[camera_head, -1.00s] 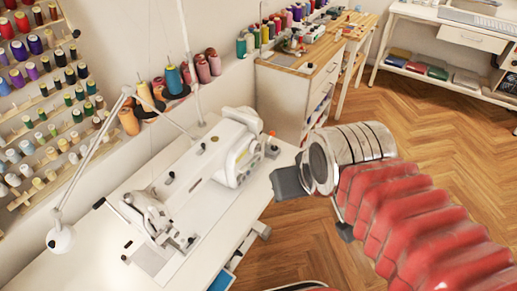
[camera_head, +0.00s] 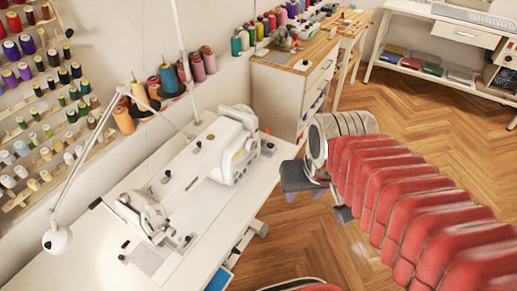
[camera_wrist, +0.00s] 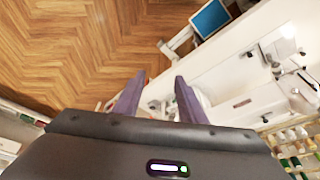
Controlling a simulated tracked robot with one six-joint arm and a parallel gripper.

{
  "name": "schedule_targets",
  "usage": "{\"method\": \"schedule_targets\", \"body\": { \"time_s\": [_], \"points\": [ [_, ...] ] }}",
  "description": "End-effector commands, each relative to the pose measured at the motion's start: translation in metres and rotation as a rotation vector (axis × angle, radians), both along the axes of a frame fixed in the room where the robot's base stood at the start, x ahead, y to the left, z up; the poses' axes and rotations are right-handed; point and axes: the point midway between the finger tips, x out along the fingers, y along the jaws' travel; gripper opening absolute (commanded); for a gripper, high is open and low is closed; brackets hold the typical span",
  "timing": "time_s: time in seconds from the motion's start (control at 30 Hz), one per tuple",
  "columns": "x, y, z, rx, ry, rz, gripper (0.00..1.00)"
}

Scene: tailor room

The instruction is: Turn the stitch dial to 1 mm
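The white sewing machine (camera_head: 200,165) stands on a white table along the wall. White machine parts show behind the gap, partly hidden by the fingers and gripper body.
The white table (camera_head: 105,240) has bare top around the machine. A thin white lamp (camera_head: 58,239) stands at the left. Thread cones (camera_head: 168,78) line the wall ledge. A wood-topped cabinet (camera_head: 290,80) stands behind. The wooden floor (camera_head: 410,125) at the right is clear.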

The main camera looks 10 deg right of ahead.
Motion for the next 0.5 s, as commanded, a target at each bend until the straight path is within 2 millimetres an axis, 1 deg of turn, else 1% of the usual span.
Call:
{"method": "schedule_targets", "body": {
  "time_s": [0.03,0.2,0.5],
  "points": [
    [0.001,-0.005,-0.009,0.012,0.031,-0.024,0.41],
    [0.004,-0.014,-0.034,0.072,0.121,-0.101,0.53],
    [0.004,-0.019,-0.076,0.225,0.281,-0.255,0.53]
  ]
}}
